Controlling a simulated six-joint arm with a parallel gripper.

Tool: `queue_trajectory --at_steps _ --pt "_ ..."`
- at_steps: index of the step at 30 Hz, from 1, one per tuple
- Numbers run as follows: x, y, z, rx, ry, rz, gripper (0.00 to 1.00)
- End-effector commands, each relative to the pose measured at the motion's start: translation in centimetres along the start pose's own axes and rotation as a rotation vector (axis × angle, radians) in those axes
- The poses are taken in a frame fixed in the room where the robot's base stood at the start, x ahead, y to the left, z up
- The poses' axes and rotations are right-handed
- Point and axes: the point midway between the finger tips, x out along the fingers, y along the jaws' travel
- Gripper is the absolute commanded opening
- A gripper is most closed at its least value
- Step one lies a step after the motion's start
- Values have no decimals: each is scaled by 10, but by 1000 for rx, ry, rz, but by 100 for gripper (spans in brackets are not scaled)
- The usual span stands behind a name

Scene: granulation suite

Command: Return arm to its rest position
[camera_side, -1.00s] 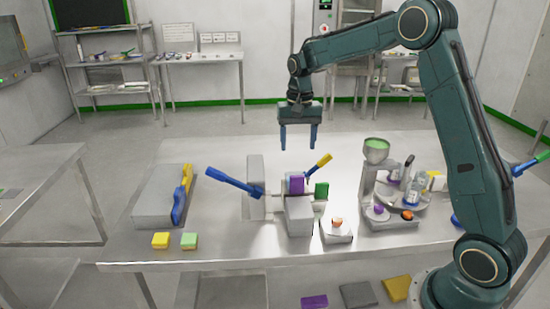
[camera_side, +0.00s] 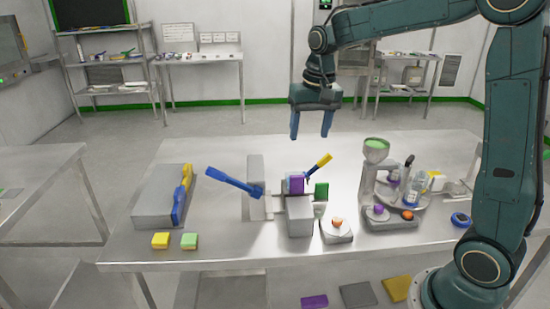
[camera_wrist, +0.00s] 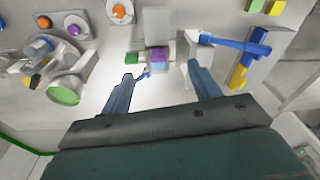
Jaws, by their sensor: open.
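My gripper (camera_side: 311,130) is raised above the back of the metal table (camera_side: 225,170) in the side view. Its two blue fingers point down, spread apart, with nothing between them. In the wrist view, the open fingers (camera_wrist: 160,90) show over the table, with the grey fixture and its purple block (camera_wrist: 158,55) beyond them. The arm is bent at the elbow, above the right side of the table.
Below stand the grey fixture (camera_side: 300,217) with blue (camera_side: 232,181) and yellow handles (camera_side: 320,163), and a green-topped device (camera_side: 376,150). A grey block (camera_side: 158,203), yellow (camera_side: 160,241) and green pieces (camera_side: 189,241) lie left. Air around my gripper is clear.

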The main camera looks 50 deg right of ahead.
Motion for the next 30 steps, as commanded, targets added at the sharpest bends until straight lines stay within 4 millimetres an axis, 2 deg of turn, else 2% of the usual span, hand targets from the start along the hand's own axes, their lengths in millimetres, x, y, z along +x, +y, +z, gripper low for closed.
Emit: queue_trajectory --at_steps 1,6,15,21,30 --pt "-9 0 11 -25 17 -8 62" --pt "-30 2 44 -104 65 -29 62" --pt "-54 12 105 -244 149 -62 62" --pt "-62 22 144 -337 208 -83 62" --pt "-58 40 199 -470 294 -109 62"
